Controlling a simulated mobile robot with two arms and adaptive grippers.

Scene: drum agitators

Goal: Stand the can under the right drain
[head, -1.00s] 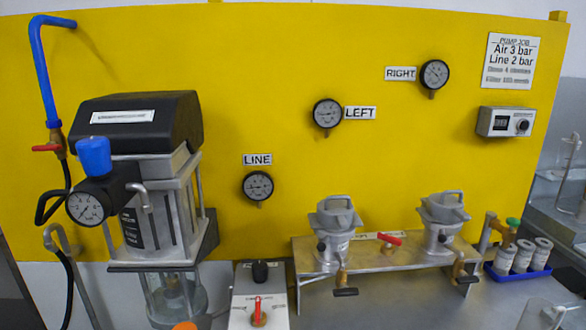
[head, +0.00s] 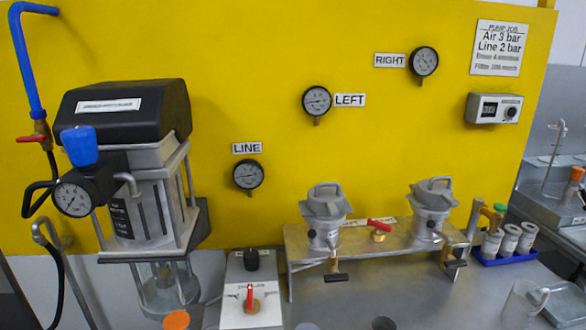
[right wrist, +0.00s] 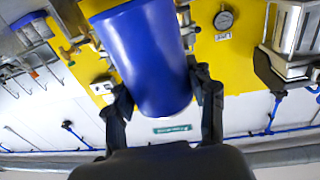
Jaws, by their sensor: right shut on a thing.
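In the right wrist view, my right gripper (right wrist: 158,88) is shut on a blue can (right wrist: 145,50), with one dark finger on each side of it. In the head view, the right drain (head: 450,262) is a small tap with a black handle, below the right grey lidded pot (head: 432,212) at the bench's front. The bench top (head: 385,246) is brass-coloured. Neither gripper nor the held can shows in the head view.
A blue tray (head: 500,258) of white cartridges and a clear beaker (head: 520,302) stand right. The grey counter (head: 420,295) is mostly clear before the bench.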

